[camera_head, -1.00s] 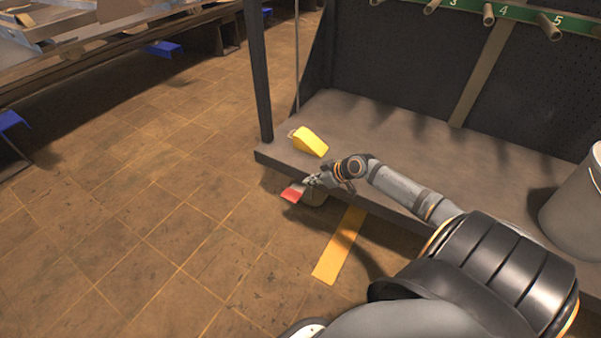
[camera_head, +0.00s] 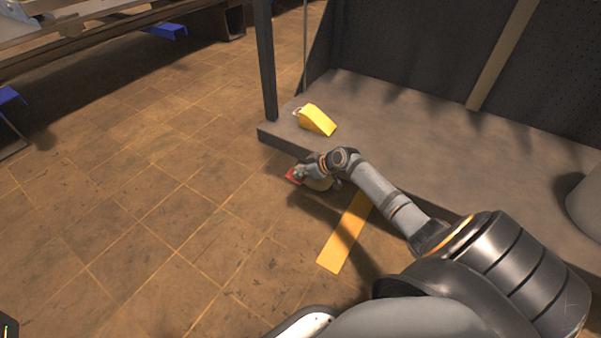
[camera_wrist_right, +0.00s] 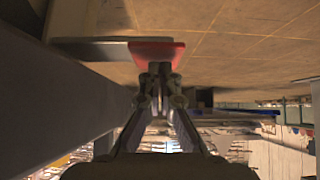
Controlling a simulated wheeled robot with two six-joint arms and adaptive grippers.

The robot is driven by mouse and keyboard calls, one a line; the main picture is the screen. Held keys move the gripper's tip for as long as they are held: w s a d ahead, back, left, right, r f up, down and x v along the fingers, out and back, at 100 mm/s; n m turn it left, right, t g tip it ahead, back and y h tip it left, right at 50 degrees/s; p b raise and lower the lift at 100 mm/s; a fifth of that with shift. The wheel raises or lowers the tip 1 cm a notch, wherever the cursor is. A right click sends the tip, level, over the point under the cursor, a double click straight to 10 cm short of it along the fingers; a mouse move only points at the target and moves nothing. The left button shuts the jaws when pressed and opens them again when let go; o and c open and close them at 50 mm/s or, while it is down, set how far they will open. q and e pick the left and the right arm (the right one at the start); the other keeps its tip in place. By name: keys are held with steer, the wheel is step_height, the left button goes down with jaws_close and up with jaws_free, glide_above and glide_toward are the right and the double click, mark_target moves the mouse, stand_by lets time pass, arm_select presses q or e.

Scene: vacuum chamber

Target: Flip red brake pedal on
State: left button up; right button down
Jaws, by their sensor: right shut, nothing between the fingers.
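The red brake pedal (camera_head: 294,176) is low beside the caster under the cart's front left corner. Only a small part of it shows in the head view. In the right wrist view the red pedal (camera_wrist_right: 157,51) spans the space just beyond the fingertips, with a grey metal arm to its left. My right gripper (camera_head: 303,172) is at the pedal, shut and empty. In the right wrist view its closed fingertips (camera_wrist_right: 160,72) overlap the pedal's lower edge; I cannot tell whether they touch it. My left gripper is not in view.
The grey cart deck (camera_head: 420,140) lies above and behind the pedal, with a yellow wedge chock (camera_head: 317,119) on its left corner. A yellow floor strip (camera_head: 343,236) lies right of the pedal. A grey bin (camera_head: 588,205) stands at the right edge.

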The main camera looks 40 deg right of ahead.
mark_target(299, 180)
steer(key=shift+s+a+f+n+t+h+p, duration=0.1)
steer(key=shift+a+f+n+t+h+p, duration=0.05)
steer(key=shift+f+h+p, duration=0.2)
steer(key=shift+s+a+f+n+t+h+p, duration=0.15)
steer(key=shift+f+h+p, duration=0.1)
steer(key=shift+f, duration=0.2)
steer(key=shift+a+f+n+h, duration=0.1)
steer(key=shift+f+n+h, duration=0.25)
steer(key=shift+f, duration=0.4)
step_height(299, 180, down, 2)
steer(key=shift+n+t+h, duration=0.35)
steer(key=shift+t+h, duration=0.15)
steer(key=shift+h, duration=0.25)
steer(key=shift+w+f, duration=0.15)
steer(key=shift+f, duration=0.45)
steer(key=shift+f, duration=0.1)
